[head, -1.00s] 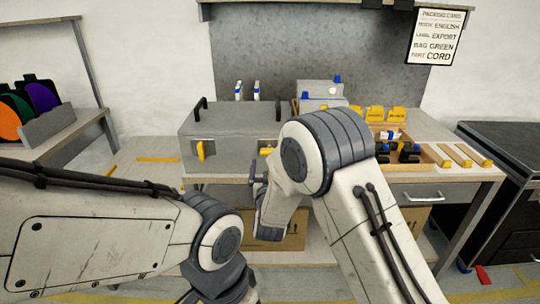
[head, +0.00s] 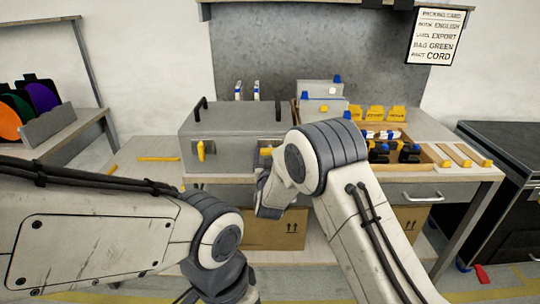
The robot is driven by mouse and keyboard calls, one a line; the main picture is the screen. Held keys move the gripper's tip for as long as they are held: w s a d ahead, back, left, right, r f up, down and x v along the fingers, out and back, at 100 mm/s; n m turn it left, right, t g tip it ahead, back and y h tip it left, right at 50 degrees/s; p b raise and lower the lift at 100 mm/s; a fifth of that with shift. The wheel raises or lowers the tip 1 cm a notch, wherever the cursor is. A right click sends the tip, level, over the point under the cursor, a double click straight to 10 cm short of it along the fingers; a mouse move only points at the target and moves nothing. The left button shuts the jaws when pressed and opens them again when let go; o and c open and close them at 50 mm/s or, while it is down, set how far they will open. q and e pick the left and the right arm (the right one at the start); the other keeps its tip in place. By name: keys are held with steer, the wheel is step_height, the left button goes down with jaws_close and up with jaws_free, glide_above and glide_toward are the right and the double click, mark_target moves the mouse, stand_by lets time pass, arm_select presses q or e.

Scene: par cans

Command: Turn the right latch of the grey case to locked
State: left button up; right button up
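The grey case (head: 230,120) stands shut on the bench with two dark handles on its lid. Its left yellow latch (head: 200,151) points upright on the front. Its right yellow latch (head: 265,151) lies roughly level and is partly hidden by my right arm. My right gripper (head: 263,172) is just below and in front of the right latch, mostly hidden behind its own wrist. Its fingers cannot be made out, nor whether it touches the latch. My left arm comes in from the left; its gripper is out of view below.
Grey boxes with blue knobs (head: 322,108) stand right of the case. A wooden tray (head: 427,160) of dark and yellow parts is further right. A cardboard box (head: 275,235) sits on the shelf below. A packing card (head: 435,37) hangs at upper right.

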steer(key=shift+f+m+b, duration=0.1)
steer(key=shift+m+b, duration=8.9)
steer(key=shift+b, duration=1.85)
steer(key=o, duration=1.2)
steer(key=s, duration=1)
steer(key=shift+s, duration=0.3)
